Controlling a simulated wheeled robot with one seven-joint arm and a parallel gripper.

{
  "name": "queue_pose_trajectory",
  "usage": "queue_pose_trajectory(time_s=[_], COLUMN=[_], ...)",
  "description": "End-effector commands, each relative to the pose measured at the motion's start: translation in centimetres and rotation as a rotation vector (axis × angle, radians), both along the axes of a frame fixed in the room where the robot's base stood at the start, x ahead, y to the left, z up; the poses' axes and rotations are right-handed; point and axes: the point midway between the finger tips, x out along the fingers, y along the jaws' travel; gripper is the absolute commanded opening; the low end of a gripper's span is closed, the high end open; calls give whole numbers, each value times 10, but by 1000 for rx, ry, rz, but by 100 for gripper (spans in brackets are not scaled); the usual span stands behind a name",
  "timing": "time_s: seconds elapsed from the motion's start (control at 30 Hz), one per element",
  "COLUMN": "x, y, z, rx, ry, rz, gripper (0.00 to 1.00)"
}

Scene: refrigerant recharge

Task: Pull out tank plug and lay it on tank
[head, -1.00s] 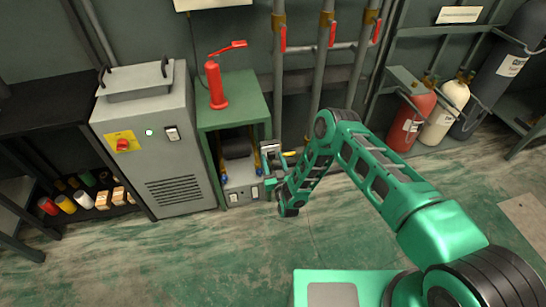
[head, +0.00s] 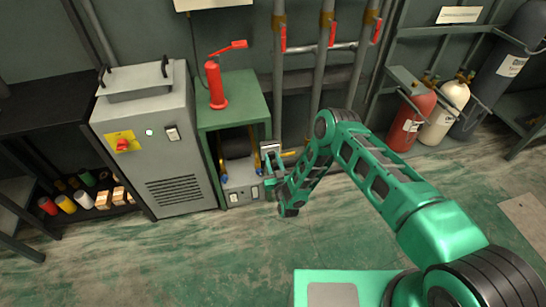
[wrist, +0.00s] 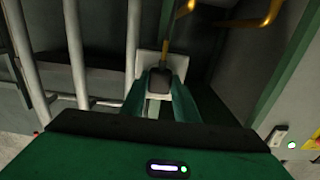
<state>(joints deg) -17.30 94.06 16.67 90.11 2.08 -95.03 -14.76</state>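In the wrist view a small dark block (wrist: 161,79), which may be the tank plug, sits between the two green fingers of my gripper (wrist: 161,92). A pale square plate (wrist: 178,62) lies behind it, and a yellowish stem runs up from the block. The fingers flank the block closely; whether they press on it is not clear. In the head view my gripper (head: 273,165) is at the right front edge of the green cabinet, just below a small pale piece (head: 270,147). I cannot tell which part is the tank; a dark cylinder (head: 236,147) lies inside the cabinet.
A red extinguisher-like bottle (head: 215,84) stands on the green cabinet (head: 241,92). A grey machine (head: 175,179) stands to its left. Vertical pipes (head: 320,65) with red levers rise behind my arm. Gas cylinders (head: 410,122) stand at the right. The floor in front is clear.

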Motion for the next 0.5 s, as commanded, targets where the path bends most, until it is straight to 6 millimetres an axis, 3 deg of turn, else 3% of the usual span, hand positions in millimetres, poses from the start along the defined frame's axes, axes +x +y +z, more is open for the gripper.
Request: queue_pose_trajectory(time_s=[0.5], x=[-11], y=[-3], z=[0], rx=[0], ry=[1], rz=[0], gripper=[0])
